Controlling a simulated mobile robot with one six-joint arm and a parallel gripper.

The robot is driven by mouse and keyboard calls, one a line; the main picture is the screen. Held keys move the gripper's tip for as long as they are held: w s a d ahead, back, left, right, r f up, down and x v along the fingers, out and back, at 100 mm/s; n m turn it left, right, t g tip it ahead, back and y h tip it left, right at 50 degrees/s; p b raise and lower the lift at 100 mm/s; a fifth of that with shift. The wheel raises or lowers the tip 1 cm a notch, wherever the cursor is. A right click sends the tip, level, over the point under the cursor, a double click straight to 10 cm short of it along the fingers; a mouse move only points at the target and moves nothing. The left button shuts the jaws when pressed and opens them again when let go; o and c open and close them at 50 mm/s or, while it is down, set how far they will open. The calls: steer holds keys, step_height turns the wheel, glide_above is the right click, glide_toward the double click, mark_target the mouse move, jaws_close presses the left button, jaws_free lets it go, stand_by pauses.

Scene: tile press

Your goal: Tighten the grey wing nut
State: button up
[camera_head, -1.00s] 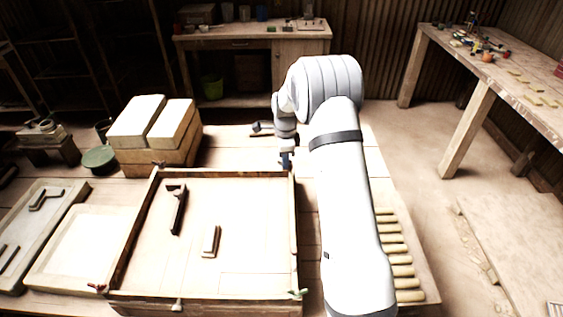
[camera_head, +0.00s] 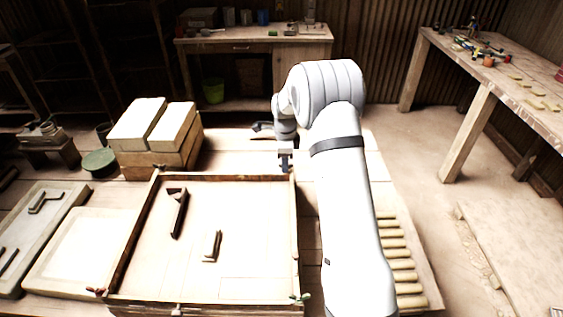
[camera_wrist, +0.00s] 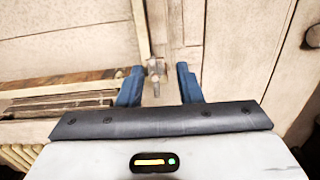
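In the wrist view a small grey-brown wing nut (camera_wrist: 155,69) stands at the end of a wooden frame edge. My gripper (camera_wrist: 159,68) has its two blue fingers apart, one on each side of the nut, with a visible gap to both. In the head view my gripper (camera_head: 285,164) points down at the far right corner of the shallow wooden press frame (camera_head: 230,178). The nut there is hidden behind the fingers, and its exact colour is hard to tell.
A red wing nut (camera_head: 97,291) and a green one (camera_head: 301,297) sit at the frame's near corners. Pale blocks (camera_head: 137,124) on a wooden box stand behind left. Pale sticks (camera_head: 398,260) lie right of my arm. A dark bracket (camera_head: 179,214) lies inside the frame.

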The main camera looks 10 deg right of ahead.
steer(key=shift+o, duration=0.5)
steer(key=shift+s+d+f, duration=0.1)
step_height(320, 180, up, 8)
steer(key=shift+f+b, duration=0.15)
steer(key=shift+b, duration=0.45)
